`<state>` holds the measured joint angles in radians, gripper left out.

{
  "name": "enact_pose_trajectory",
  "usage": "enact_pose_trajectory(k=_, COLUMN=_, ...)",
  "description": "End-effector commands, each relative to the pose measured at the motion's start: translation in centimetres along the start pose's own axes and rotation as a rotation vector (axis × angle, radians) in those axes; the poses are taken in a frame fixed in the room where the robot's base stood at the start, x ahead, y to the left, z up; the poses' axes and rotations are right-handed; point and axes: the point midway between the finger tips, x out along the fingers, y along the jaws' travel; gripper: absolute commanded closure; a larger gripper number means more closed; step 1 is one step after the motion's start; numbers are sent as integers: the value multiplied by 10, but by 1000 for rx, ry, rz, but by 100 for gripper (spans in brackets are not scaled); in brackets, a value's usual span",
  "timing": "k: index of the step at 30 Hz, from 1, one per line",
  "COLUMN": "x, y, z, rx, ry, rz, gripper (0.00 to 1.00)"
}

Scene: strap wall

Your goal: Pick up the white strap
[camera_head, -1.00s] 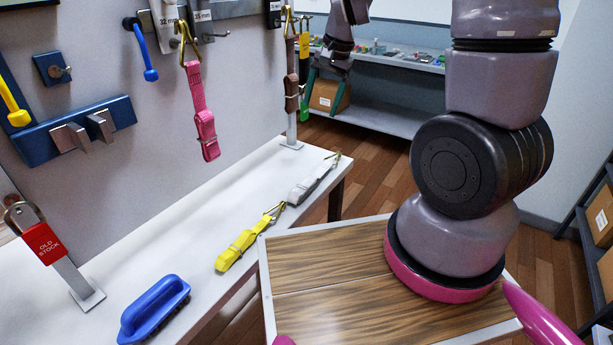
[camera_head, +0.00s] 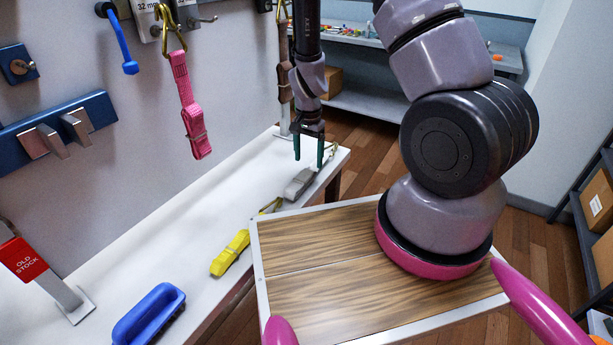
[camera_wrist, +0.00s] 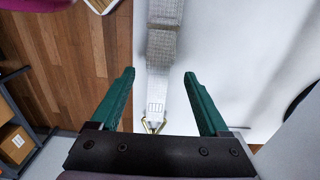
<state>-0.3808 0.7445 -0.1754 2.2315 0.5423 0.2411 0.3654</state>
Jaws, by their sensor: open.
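The white strap (camera_head: 299,184) lies folded on the white bench (camera_head: 190,225), near its far right end. In the wrist view the strap (camera_wrist: 165,50) runs down the middle, with a brass-coloured hook (camera_wrist: 153,124) at its lower end. My gripper (camera_head: 309,164) is above the strap's far end, pointing down. In the wrist view my gripper (camera_wrist: 160,75) is open, with one green finger on each side of the strap's line and nothing held. The height between fingertips and strap is hard to tell.
A yellow strap (camera_head: 231,253) lies nearer on the bench, close to the white one. A blue brush-like object (camera_head: 149,312) is at the front. A pink strap (camera_head: 189,105) hangs on the wall. A post with a red tag (camera_head: 22,259) stands at left.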

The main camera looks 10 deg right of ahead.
Motion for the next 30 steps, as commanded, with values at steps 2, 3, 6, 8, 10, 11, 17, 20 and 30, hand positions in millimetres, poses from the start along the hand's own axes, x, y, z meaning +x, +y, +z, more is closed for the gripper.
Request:
enact_pose_trajectory(k=2, x=7, y=1, z=0, rx=2, ry=-3, rz=2, gripper=21)
enact_pose_trajectory(k=3, x=12, y=1, z=-1, rx=2, ry=-3, rz=2, gripper=21)
enact_pose_trajectory(k=6, x=29, y=1, z=-3, rx=3, ry=-3, rz=3, gripper=21)
enact_pose_trajectory(k=8, x=38, y=1, z=-4, rx=3, ry=-3, rz=3, gripper=21)
enact_pose_trajectory(k=10, x=46, y=1, z=-4, rx=1, ry=-3, rz=2, gripper=21)
enact_pose_trajectory(k=11, x=48, y=1, z=-4, rx=1, ry=-3, rz=2, gripper=21)
enact_pose_trajectory(k=17, x=52, y=0, z=-4, rx=0, ry=-1, rz=0, gripper=21)
enact_pose_trajectory(k=20, x=52, y=0, z=-4, rx=0, ry=-1, rz=0, gripper=21)
enact_pose_trajectory(k=30, x=52, y=0, z=-4, rx=0, ry=-1, rz=0, gripper=100)
